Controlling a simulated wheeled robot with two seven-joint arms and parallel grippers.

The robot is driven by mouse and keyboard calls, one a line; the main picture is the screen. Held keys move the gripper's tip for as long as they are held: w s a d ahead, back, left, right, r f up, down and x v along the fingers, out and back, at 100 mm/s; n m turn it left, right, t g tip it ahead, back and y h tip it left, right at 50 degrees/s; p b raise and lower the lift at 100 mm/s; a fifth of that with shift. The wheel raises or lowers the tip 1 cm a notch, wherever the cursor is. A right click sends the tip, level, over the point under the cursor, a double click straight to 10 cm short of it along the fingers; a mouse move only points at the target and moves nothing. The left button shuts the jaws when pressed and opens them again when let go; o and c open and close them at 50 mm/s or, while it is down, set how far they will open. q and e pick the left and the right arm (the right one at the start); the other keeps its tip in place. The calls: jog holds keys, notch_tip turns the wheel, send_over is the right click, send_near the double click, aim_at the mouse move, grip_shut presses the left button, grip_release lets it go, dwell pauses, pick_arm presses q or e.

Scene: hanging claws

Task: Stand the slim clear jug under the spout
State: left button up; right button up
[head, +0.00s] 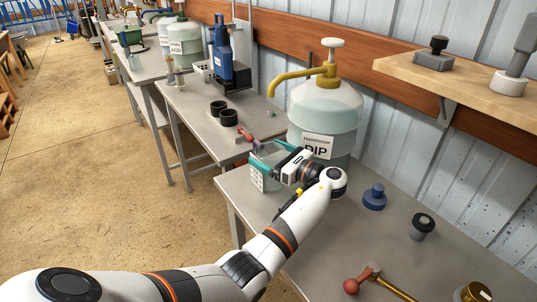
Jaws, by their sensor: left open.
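A large pale-green dispenser bottle (325,112) labelled DIP stands on the near bench, with a mustard spout (292,74) reaching left from its top. My left gripper (268,160) is open, low in front of the bottle, with teal fingers. A pale, see-through shape (270,154) shows between the fingers; it may be the slim clear jug, but the gripper partly hides it and I cannot tell whether the fingers touch it. My right gripper is not in view.
A blue knobbed piece (374,197), a grey-black piece (422,227) and a red-ended tool (362,279) lie to the right. A wooden shelf (455,84) juts from the wall.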

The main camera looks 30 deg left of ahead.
pick_arm(q)
jog(key=d+b, duration=0.1)
jog(key=d, duration=1)
jog(key=shift+s, duration=0.45)
jog(key=shift+d, duration=0.1)
